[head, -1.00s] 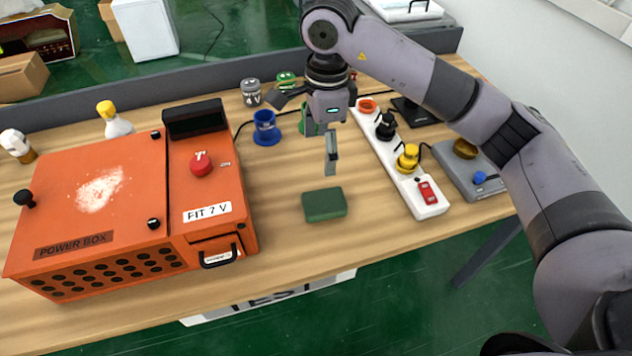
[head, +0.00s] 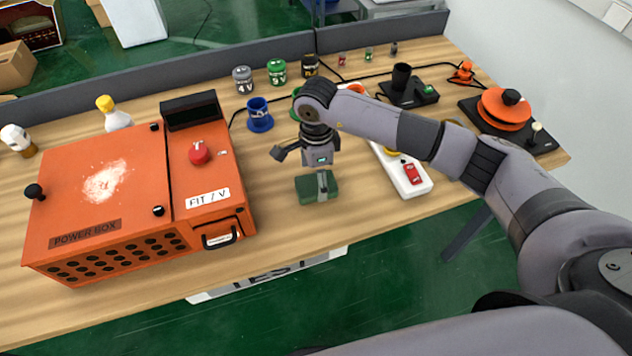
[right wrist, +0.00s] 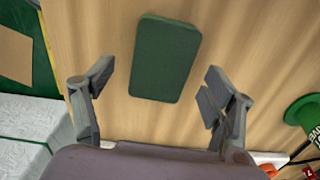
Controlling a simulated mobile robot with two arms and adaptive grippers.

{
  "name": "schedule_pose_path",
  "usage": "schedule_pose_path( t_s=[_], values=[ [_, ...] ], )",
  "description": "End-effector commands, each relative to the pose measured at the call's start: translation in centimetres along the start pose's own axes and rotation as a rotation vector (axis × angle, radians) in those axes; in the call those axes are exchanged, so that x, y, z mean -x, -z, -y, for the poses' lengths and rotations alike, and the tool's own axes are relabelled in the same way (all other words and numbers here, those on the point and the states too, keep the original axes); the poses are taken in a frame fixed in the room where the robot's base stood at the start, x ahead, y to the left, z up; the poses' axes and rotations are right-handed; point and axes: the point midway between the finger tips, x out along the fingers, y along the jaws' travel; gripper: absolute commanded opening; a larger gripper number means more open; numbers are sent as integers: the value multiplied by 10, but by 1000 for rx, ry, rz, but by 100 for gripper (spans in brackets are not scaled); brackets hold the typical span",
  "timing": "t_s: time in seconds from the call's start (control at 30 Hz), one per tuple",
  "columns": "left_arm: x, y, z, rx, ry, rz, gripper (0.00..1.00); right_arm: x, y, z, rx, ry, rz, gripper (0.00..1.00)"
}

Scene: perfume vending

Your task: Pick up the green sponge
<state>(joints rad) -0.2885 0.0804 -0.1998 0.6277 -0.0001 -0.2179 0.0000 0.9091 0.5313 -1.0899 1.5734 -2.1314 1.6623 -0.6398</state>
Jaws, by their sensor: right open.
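The green sponge (head: 308,190) lies flat on the wooden table, to the right of the orange power box. My right gripper (head: 322,188) points down over it in the head view and partly hides it. In the right wrist view the sponge (right wrist: 165,57) lies beyond the fingertips, roughly between their lines. My right gripper (right wrist: 158,80) is open and empty there, with one finger on each side, and looks apart from the sponge. My left gripper is not in view.
The orange power box (head: 110,195) stands left of the sponge. A blue cup (head: 259,115) stands behind it. A white strip with a red switch (head: 411,173) lies to the right. Bare table (head: 275,205) lies around the sponge, with the front edge close.

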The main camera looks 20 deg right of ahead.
Motion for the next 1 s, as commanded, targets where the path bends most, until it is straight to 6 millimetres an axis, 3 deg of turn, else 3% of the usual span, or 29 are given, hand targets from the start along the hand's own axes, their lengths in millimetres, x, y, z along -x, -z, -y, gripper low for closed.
schedule_pose_path(
  t_s=[0.03, 0.2, 0.47, 1.0],
  values=[
    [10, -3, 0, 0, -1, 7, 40, -4, -1, 0, -2, -6, 0, 78],
    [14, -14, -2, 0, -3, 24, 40, -25, -1, 1, -1, -1, 1, 78],
    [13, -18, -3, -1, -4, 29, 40, -30, 0, 2, 0, 1, 0, 78],
    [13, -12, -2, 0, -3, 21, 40, -29, 0, 2, 0, 1, 1, 44]
  ],
)
